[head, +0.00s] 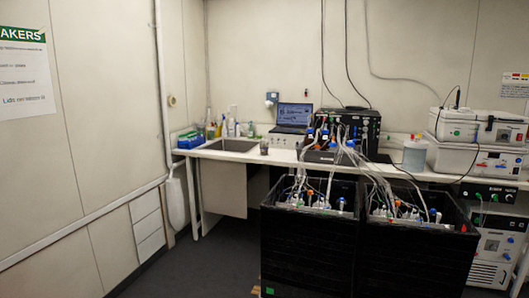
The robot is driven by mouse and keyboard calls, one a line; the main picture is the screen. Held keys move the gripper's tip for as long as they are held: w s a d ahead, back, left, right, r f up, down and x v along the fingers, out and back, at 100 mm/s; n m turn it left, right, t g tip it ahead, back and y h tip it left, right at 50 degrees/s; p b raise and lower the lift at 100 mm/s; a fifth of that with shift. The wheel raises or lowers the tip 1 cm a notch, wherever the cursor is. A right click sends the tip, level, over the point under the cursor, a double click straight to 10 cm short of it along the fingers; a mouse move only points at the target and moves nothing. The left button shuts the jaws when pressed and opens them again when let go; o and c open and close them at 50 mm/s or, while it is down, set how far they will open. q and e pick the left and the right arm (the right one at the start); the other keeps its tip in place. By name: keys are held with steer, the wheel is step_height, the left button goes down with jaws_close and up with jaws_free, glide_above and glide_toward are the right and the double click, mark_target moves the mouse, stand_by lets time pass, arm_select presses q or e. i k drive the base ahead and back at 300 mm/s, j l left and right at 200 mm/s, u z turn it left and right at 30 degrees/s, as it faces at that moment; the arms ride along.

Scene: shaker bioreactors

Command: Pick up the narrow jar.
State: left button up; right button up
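I see no thing that I can name for sure as the narrow jar. A small dark cup-like vessel (264,147) stands on the white bench (280,157), just right of the sink. A wider translucent container (414,155) stands farther right on the same bench. Several small bottles (228,128) stand behind the sink, too small to tell apart. Neither of my grippers is in the head view.
Two black crates (307,258) full of tubes and bottles stand on the floor before the bench. A laptop (294,116), a black tubed unit (347,125) and white stacked machines (480,126) occupy the bench. Floor (215,262) at left is clear.

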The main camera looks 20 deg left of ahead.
mark_target(263, 148)
steer(key=i+j+u, duration=1)
steer(key=i, duration=0.15)
steer(key=i+u, duration=0.5)
steer(key=i, duration=0.75)
steer(key=i+z, duration=0.15)
steer(key=i, duration=0.55)
steer(key=i+j+z, duration=0.2)
steer(key=i, duration=0.45)
steer(key=i+z, duration=0.6)
steer(key=z, duration=0.15)
steer(key=i+j+z, duration=0.1)
steer(key=i+z, duration=0.15)
steer(key=z, duration=0.15)
